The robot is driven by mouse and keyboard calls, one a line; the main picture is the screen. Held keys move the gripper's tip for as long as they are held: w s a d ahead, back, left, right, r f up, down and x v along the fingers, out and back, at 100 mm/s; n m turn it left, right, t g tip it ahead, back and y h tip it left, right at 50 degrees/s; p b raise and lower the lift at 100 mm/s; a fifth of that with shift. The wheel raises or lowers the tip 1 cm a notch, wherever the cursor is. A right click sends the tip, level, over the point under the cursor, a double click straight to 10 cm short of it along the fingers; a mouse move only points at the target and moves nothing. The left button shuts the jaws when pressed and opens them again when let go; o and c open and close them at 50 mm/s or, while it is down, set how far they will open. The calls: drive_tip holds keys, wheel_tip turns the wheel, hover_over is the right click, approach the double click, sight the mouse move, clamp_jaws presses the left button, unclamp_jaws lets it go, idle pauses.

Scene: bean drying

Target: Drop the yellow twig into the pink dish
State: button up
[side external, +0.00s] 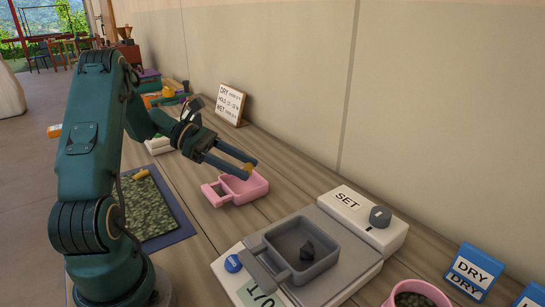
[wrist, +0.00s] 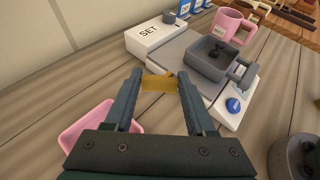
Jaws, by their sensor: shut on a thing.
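The yellow twig (wrist: 158,83) is pinched crosswise between the fingertips of my gripper (wrist: 157,80) in the wrist view. In the side view the twig (side external: 250,167) shows as a small yellow piece at the fingertips of my gripper (side external: 249,168). The pink dish (side external: 258,191), with a squarish handle loop to its left, stands on the wooden table below the fingertips. In the wrist view the dish (wrist: 72,136) is at the lower left, partly hidden by my left finger and gripper body. The twig is held above the table; its exact height over the dish is unclear.
A scale with a grey pan (side external: 325,268) holding a dark lump stands in front, beside a white SET box (side external: 357,216). A blue-edged tray (side external: 184,226) of greenish beans, with a yellow piece on it, lies left. A pink mug (wrist: 224,25) stands beyond the scale.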

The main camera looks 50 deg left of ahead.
drive_tip(key=w+a+r+n+t+y, duration=0.4)
drive_tip(key=a+n+y, duration=0.1)
drive_tip(key=a, duration=0.2)
hover_over(235, 188)
drive_tip(key=d, duration=0.3)
wheel_tip(235, 188, down, 5)
drive_tip(key=shift+w+a+f, duration=0.1)
drive_tip(key=shift+w+f, duration=0.15)
drive_tip(key=shift+f, duration=1.45)
drive_tip(key=shift+w+f, duration=0.2)
drive_tip(key=shift+f, duration=1.5)
drive_tip(key=o, duration=1.4)
drive_tip(key=shift+r, duration=0.1)
